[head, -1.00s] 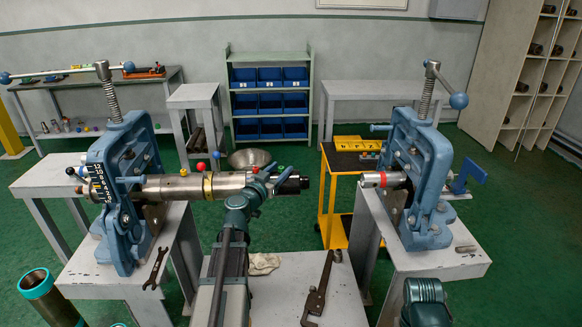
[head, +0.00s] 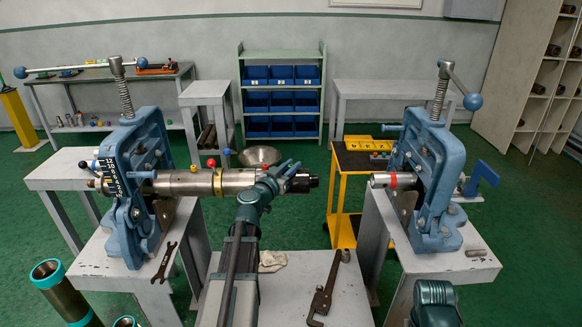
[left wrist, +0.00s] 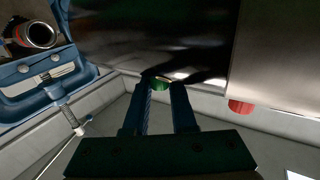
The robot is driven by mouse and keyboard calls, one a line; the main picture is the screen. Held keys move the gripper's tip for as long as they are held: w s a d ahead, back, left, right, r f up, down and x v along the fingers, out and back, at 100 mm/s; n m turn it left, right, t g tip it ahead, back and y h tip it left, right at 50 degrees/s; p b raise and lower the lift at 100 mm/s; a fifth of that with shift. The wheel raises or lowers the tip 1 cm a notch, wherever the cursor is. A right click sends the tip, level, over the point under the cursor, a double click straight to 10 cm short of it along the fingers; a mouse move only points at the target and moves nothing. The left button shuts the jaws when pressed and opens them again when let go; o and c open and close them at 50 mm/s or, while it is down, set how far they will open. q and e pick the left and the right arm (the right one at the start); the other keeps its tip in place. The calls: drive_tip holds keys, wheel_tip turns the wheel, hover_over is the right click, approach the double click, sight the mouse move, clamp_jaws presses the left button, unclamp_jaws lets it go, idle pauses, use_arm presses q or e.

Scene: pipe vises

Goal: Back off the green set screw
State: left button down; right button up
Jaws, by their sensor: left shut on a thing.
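A long steel tool (head: 185,184) with a gold ring and a black right end lies level through the left blue vise (head: 135,190). My left gripper (head: 276,176) is at the tool's dark right part. In the left wrist view the two fingers (left wrist: 162,88) are shut on the green set screw (left wrist: 161,85), a small green head against the dark body (left wrist: 150,45). The fingers hide most of the screw in the head view. A red screw (left wrist: 240,106) sticks out of the bright steel part beside it.
The right blue vise (head: 428,180) holds a short pipe with a red band (head: 392,180), apart from the tool's black end. A pipe wrench (head: 322,290) and a rag lie on the low table (head: 285,300). A yellow cart (head: 342,215) stands behind the gap.

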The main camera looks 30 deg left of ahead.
use_arm(q)
drive_tip(key=shift+d+y, duration=0.15)
drive_tip(key=shift+y, duration=0.15)
